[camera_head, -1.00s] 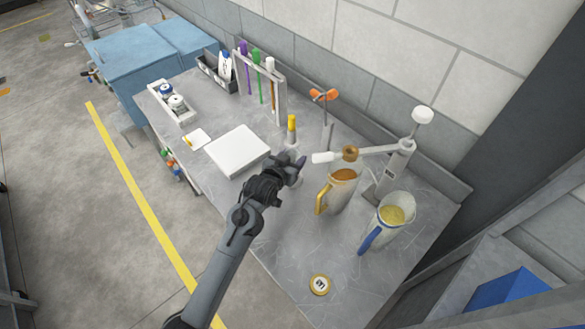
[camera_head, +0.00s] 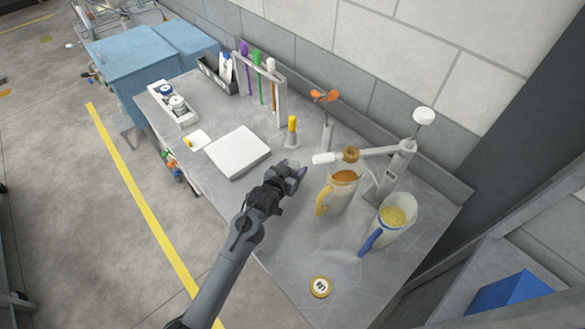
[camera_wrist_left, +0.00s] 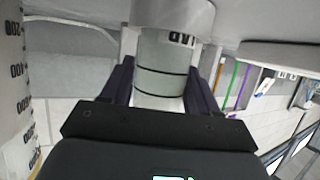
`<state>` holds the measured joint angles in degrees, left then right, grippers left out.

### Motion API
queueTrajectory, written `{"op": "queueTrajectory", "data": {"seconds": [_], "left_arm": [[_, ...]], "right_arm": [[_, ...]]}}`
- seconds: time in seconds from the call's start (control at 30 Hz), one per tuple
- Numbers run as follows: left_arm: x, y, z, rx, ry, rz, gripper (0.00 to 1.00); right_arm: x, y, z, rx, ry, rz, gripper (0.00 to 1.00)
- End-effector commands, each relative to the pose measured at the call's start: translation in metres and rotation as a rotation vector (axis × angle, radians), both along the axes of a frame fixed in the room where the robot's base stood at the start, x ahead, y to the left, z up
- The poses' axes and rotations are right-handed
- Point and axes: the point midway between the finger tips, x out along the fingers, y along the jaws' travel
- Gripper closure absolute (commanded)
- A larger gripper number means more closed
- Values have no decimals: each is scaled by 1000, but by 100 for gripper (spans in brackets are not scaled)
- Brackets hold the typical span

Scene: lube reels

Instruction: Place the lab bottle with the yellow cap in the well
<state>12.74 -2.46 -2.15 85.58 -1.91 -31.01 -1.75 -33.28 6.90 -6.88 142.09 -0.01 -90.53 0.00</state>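The bottle with the yellow cap (camera_head: 292,125) stands upright on the grey table, in front of the wall. My left gripper (camera_head: 292,169) is on its near side, with its fingers apart and apparently empty. In the left wrist view, which looks upside down, a pale cylinder with black lines and a label (camera_wrist_left: 163,65) shows between the two dark fingers; it appears to be this bottle, its cap hidden. Contact cannot be told. A round yellow-rimmed disc with dark lettering (camera_head: 320,286) lies at the table's front; whether it is the well is unclear. My right gripper is out of view.
An amber jug (camera_head: 343,190) and a blue-handled jug (camera_head: 394,222) stand right of the gripper, near a stand with a horizontal arm (camera_head: 375,152). A white plate (camera_head: 237,152) and a rack (camera_head: 280,100) are left. The table between gripper and disc is clear.

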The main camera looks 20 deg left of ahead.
Motion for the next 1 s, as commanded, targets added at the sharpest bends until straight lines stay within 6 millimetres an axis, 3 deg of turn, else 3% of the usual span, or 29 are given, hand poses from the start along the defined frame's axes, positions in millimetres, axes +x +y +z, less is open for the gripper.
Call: {"op": "queueTrajectory", "data": {"seconds": [0.03,0.1,0.53,0.67,1.0], "left_arm": [[0,0,0,0,0,0,32],[0,0,0,0,0,0,21],[-4,1,5,0,0,0,21],[-18,2,11,0,0,0,21],[-74,7,34,1,0,0,21]], "right_arm": [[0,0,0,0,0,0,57],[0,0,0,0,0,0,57],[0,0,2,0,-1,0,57],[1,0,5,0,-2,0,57],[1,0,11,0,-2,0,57]]}}
